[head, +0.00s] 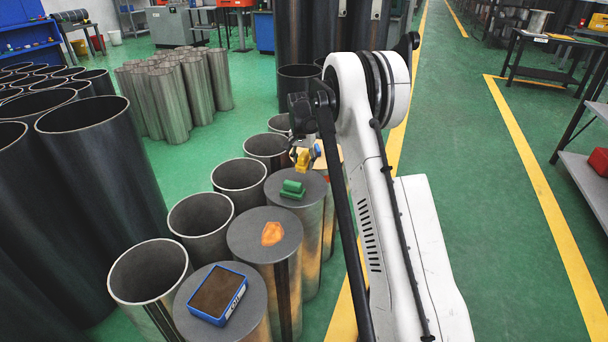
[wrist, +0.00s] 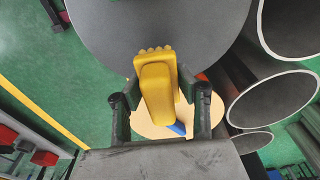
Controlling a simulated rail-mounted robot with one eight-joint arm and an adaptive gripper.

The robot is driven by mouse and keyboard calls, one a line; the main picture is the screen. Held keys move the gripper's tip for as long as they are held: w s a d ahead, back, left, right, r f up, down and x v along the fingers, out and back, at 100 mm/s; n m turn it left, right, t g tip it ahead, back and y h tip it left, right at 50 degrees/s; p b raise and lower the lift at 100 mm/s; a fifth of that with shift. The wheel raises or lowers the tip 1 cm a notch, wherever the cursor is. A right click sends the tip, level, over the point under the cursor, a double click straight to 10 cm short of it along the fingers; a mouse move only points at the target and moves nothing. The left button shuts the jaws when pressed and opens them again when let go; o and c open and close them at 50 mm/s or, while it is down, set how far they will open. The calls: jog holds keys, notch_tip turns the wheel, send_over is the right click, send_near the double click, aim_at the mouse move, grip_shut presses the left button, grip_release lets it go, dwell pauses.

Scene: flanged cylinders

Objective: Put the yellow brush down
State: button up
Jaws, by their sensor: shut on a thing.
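My gripper (head: 301,148) is shut on the yellow brush (head: 303,161) and holds it near the far end of a row of capped cylinders. In the wrist view, the brush (wrist: 157,88) sits between the two fingers (wrist: 160,98), its ridged end pointing to the top of the picture. A grey cylinder top (wrist: 110,30) and a tan cylinder top (wrist: 143,121) lie below it. I cannot tell whether the brush touches either. A blue piece (wrist: 178,128) shows partly beside the brush; its rest is hidden.
A green object (head: 292,189), an orange object (head: 271,233) and a blue-edged box with a brown top (head: 217,293) lie on separate grey cylinder tops. Open pipes (head: 201,217) stand close on the left. Green floor (head: 450,110) lies open at the right.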

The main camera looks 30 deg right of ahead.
aim_at(304, 177)
jog(key=shift+f+b, duration=0.7)
jog(key=shift+f, duration=1.3)
jog(key=shift+f, duration=0.3)
jog(key=o, duration=1.1)
jog(key=shift+f, duration=0.15)
